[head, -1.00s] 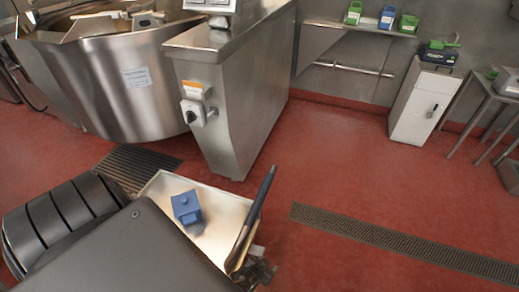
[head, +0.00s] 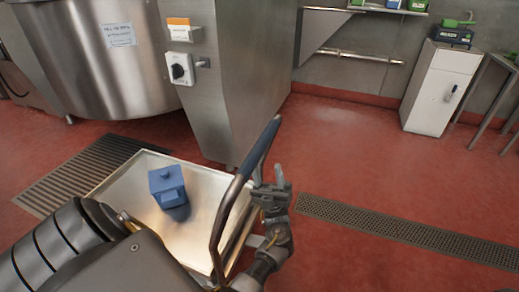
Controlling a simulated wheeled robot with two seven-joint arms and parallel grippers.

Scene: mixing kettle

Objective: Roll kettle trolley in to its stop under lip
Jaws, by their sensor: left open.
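The kettle trolley (head: 213,185) is a low, flat, pale metal tray with an upright bar handle (head: 226,200), blue at the top, at its near right side. A small blue lidded box (head: 166,187) sits on the tray. The steel kettle (head: 105,75) stands behind it at upper left; its lip is cut off by the top edge. My left gripper (head: 268,176) is open, fingers up, just right of the handle bar. I cannot tell whether it touches the bar. My right gripper is not in view. No stop is recognisable.
A steel column (head: 230,80) with a rotary switch (head: 180,68) stands right behind the trolley. A floor grate (head: 75,178) lies at left, and a long drain grate (head: 400,234) crosses the floor at right. A white cabinet (head: 440,88) stands by the wall. Red floor between is clear.

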